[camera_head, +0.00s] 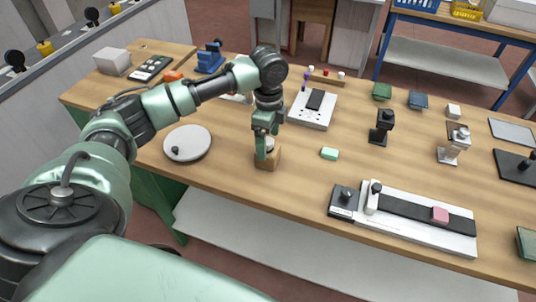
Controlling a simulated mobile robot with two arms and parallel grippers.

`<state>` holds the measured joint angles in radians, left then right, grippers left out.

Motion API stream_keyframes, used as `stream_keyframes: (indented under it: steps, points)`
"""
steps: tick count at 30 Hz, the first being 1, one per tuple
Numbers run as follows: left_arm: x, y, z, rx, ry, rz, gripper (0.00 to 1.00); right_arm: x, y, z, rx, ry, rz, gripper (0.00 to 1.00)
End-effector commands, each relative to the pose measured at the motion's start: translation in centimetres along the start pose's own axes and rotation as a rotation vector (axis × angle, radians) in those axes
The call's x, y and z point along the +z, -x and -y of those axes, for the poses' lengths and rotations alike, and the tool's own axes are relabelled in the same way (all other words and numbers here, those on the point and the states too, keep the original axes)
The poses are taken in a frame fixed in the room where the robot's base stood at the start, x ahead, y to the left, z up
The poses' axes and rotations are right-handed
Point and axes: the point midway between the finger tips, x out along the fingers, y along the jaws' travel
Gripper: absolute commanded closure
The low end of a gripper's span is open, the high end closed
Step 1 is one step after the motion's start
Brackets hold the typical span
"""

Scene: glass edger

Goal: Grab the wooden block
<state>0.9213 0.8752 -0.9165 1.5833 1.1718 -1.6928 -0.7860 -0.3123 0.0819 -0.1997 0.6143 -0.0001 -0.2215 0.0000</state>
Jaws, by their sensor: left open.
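The wooden block (267,162) stands on the wooden workbench near its front edge, left of the middle. It looks like a small brown block. My left gripper (266,148) points down at the block, with its green fingers open and their tips at or just above its top. A small pale round part shows between the fingers and partly hides behind them. I cannot tell whether the fingers touch the block. My right gripper is not in view.
A white round plate (188,143) lies left of the block, and a mint-green piece (329,153) lies to its right. A long white fixture (420,220) stands at the front right. A white device (312,109) stands behind the block.

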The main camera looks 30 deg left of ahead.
Motion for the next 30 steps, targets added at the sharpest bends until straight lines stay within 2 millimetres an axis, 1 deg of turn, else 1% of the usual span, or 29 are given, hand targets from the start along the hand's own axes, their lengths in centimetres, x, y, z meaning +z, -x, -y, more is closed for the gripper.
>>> stream_keyframes:
  steps: [1,4,6,9,12,17,20,21,23,24,25,30]
  points:
    - [0.1,-0.4,-0.1,0.003,0.000,0.002,0.18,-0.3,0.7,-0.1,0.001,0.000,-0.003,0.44]
    - [0.1,-1.9,-0.3,0.004,0.000,0.001,0.18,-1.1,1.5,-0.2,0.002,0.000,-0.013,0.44]
    - [0.1,-3.2,-0.3,0.003,0.000,0.001,0.18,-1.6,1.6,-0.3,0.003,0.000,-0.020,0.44]
    - [0.1,-4.2,-0.2,0.000,0.001,0.001,0.18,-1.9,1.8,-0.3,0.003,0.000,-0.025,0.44]
    - [0.2,-4.6,-0.2,0.000,0.000,0.001,0.18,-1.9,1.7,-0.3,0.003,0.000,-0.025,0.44]
    - [0.1,-4.6,-0.2,-0.001,0.000,0.001,0.18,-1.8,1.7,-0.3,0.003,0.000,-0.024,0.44]
    - [0.1,-4.6,-0.2,-0.001,0.000,0.001,0.43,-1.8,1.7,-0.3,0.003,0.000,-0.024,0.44]
    - [0.1,-4.6,-0.2,-0.001,0.000,0.001,0.54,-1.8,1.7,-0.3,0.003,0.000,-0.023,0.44]
    - [0.1,-4.6,-0.2,-0.001,0.000,0.001,0.71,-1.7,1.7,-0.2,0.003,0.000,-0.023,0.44]
    - [0.1,-4.6,-0.2,-0.001,0.000,0.000,0.82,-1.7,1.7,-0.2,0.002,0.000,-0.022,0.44]
    - [0.1,-4.6,-0.2,-0.001,0.000,0.000,0.91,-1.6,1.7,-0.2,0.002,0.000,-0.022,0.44]
    - [0.1,-4.5,-0.2,-0.002,0.000,0.000,0.91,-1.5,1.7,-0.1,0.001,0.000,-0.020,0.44]
